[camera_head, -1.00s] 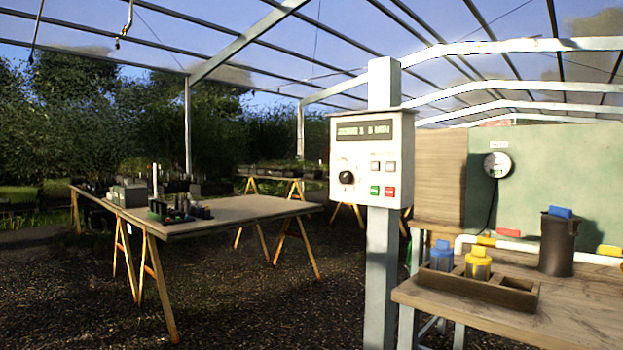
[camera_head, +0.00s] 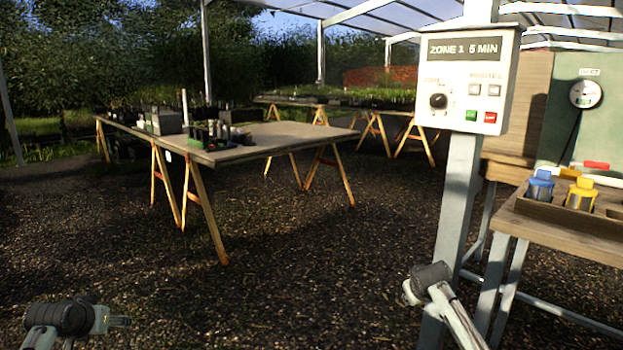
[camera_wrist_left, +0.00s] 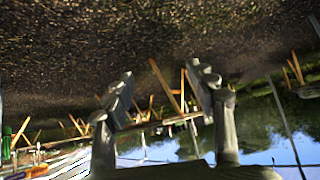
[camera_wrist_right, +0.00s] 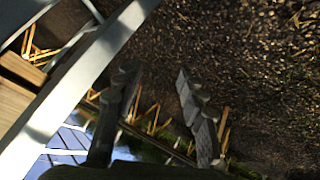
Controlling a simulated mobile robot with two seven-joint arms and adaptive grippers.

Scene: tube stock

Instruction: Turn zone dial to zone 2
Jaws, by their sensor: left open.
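The white control box (camera_head: 466,83) is mounted on a grey post (camera_head: 457,195) in the right half of the head view. Its black round zone dial (camera_head: 438,101) is at the left of the panel. The display (camera_head: 464,49) appears to read "ZONE 1 5 MIN". My left gripper (camera_head: 122,321) is low at the left, far from the box, and its fingers stand apart and empty in the left wrist view (camera_wrist_left: 160,85). My right arm is below the box by the post. Its gripper (camera_wrist_right: 155,85) has its fingers apart and empty in the right wrist view.
Green (camera_head: 471,115) and red (camera_head: 490,117) buttons and two grey buttons sit beside the dial. A wooden bench (camera_head: 575,232) with blue and yellow-capped items stands right of the post. A trestle table (camera_head: 270,143) is behind at the left. The gravel before the post is open.

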